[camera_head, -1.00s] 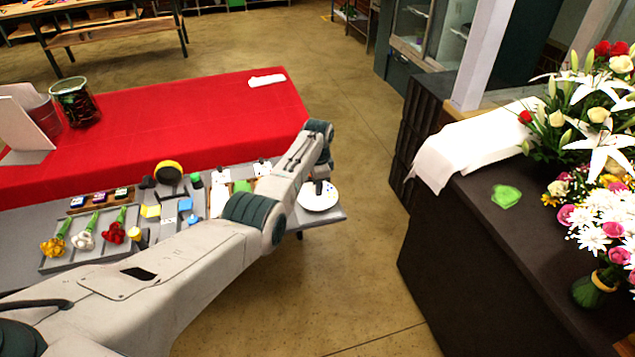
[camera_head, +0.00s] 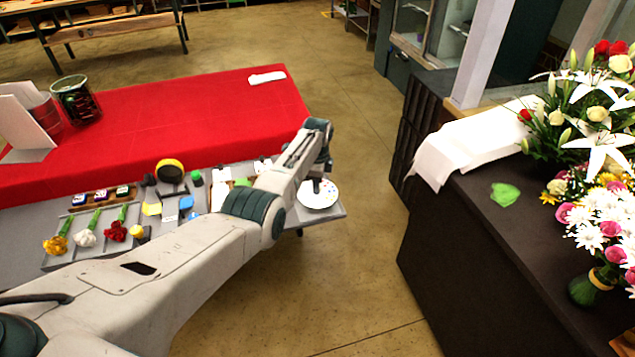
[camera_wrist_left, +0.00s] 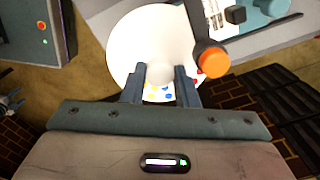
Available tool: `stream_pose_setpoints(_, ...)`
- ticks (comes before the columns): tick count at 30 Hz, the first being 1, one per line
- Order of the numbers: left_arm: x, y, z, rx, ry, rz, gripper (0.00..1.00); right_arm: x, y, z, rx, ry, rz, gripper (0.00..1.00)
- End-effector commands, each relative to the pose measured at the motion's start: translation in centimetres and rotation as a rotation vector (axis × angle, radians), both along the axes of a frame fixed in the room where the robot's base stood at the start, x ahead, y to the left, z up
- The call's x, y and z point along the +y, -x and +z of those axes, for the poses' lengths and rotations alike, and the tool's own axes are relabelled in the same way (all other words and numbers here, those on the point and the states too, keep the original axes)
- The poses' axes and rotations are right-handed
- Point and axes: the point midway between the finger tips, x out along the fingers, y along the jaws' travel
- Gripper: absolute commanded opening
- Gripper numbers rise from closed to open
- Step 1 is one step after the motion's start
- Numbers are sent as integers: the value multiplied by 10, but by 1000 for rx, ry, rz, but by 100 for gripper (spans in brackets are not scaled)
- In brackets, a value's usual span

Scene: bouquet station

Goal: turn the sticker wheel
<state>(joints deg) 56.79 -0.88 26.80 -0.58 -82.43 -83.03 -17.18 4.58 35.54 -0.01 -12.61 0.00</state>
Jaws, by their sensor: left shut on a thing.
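The sticker wheel (camera_head: 319,202) is a round white disc with small coloured dots, at the right end of the grey work table. In the left wrist view the wheel (camera_wrist_left: 128,50) fills the upper middle, with red, blue and yellow dots near the fingers. My left gripper (camera_wrist_left: 160,84) is over the wheel, its two fingers shut on a pale round knob (camera_wrist_left: 160,72) at the disc. In the head view my left gripper (camera_head: 317,186) is small and partly hidden by its own wrist. My right gripper is not in view.
A dark post with an orange end (camera_wrist_left: 212,62) stands close beside the fingers. The grey table (camera_head: 335,212) also holds flowers and small tools to the left. A red-covered table (camera_head: 200,110) lies behind. A dark counter (camera_head: 480,235) with bouquets stands right, across open floor.

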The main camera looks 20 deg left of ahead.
Motion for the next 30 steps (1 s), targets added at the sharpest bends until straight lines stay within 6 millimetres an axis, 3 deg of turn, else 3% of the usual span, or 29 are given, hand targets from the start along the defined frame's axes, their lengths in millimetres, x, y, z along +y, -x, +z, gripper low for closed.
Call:
stream_pose_setpoints(7, 0, -2, 2, -5, -2, 0, 4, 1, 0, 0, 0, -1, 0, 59)
stream_pose_setpoints(8, 0, -2, 2, -5, -2, 0, 31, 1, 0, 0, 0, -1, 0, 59)
stream_pose_setpoints(11, 0, -1, 2, -4, -1, 0, 49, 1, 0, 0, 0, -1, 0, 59)
stream_pose_setpoints(22, 0, -1, 5, -2, -1, 1, 49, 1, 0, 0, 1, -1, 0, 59)
stream_pose_setpoints(30, 0, -1, 42, -6, -1, 1, 49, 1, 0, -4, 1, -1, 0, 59)
